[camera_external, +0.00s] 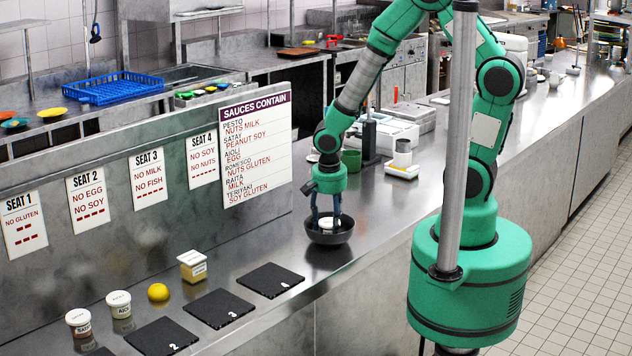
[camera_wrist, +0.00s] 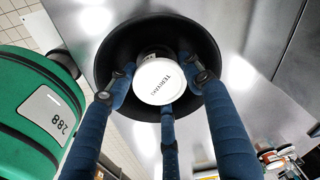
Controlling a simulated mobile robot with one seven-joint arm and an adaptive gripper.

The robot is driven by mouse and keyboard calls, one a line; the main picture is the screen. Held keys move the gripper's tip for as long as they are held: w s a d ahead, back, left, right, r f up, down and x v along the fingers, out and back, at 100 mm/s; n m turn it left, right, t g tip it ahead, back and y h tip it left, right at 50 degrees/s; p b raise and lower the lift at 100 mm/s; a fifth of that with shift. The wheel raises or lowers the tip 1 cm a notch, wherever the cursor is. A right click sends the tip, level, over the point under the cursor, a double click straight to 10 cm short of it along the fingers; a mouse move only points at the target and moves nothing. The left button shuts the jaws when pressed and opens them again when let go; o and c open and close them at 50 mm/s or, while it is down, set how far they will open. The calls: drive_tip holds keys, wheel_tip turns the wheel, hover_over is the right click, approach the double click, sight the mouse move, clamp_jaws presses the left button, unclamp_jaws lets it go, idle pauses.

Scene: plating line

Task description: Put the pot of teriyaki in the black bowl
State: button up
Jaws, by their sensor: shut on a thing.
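The pot of teriyaki shows in the wrist view as a round white lid (camera_wrist: 160,82) with dark lettering. It is inside the black bowl (camera_wrist: 112,45), and in the external view a bit of the white pot (camera_external: 328,224) shows between my fingers. The black bowl (camera_external: 330,238) stands on the steel counter. My gripper (camera_external: 327,212) points down into the bowl, its blue fingers (camera_wrist: 165,95) closed around the pot. I cannot tell whether the pot touches the bowl's bottom.
Several black slates, such as one (camera_external: 271,280), lie on the counter left of the bowl. A sauce sign (camera_external: 256,148) leans behind the bowl. A green cup (camera_external: 351,160) stands farther back.

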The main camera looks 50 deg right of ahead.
sight(329, 223)
drive_tip(key=shift+f, duration=0.2)
drive_tip(key=shift+f, duration=0.2)
drive_tip(key=o, duration=1.2)
drive_tip(key=shift+r, duration=0.15)
drive_tip(key=r, duration=0.4)
drive_tip(key=r+p, duration=0.1)
drive_tip(key=r, duration=0.3)
drive_tip(key=a+r, duration=0.1)
drive_tip(key=r, duration=0.3)
drive_tip(key=shift+s+a+p, duration=0.1)
drive_tip(key=shift+s+p, duration=0.25)
drive_tip(key=shift+s, duration=0.05)
drive_tip(key=shift+r, duration=0.1)
